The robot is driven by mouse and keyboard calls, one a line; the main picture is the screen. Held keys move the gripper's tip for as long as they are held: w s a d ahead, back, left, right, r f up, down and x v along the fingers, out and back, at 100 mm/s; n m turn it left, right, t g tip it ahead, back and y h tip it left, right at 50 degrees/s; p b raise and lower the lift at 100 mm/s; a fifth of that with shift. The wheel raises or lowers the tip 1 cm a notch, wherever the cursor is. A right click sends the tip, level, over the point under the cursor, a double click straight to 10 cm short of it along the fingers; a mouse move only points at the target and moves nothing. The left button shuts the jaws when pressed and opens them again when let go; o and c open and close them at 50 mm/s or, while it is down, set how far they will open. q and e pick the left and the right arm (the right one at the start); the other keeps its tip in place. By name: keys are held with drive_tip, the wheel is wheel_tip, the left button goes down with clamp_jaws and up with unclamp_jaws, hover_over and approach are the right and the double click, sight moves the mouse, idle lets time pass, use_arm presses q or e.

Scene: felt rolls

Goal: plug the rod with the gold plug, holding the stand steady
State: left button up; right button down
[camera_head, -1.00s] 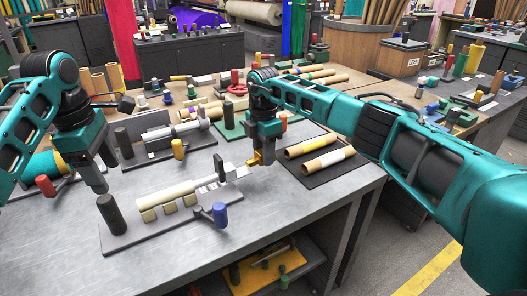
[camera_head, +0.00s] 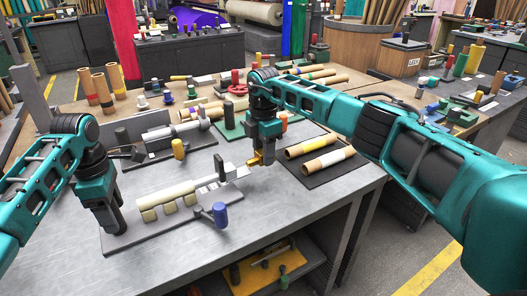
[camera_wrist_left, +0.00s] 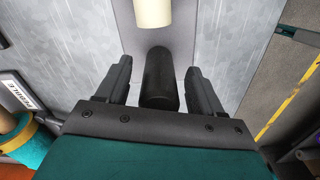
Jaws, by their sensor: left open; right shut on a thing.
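The cream rod (camera_head: 165,194) lies level on pale blocks on the stand (camera_head: 150,228), a flat grey plate on the near table. My left gripper (camera_head: 116,228) is low over the plate's left end. In the left wrist view my left gripper (camera_wrist_left: 157,68) is open, with the stand's dark upright post (camera_wrist_left: 160,82) between its fingers and the rod's end (camera_wrist_left: 153,12) beyond. The head view hides most of that post behind the gripper. My right gripper (camera_head: 262,152) is shut on the gold plug (camera_head: 254,160), above and right of the rod's right end, apart from it.
A blue-handled lever (camera_head: 220,213) stands at the stand's front right. Cardboard tubes lie on a dark mat (camera_head: 335,172) at right. The table's front left is bare.

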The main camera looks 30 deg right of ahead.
use_arm(q)
drive_tip(key=shift+f, duration=0.95)
drive_tip(key=shift+c, duration=0.3)
clamp_jaws()
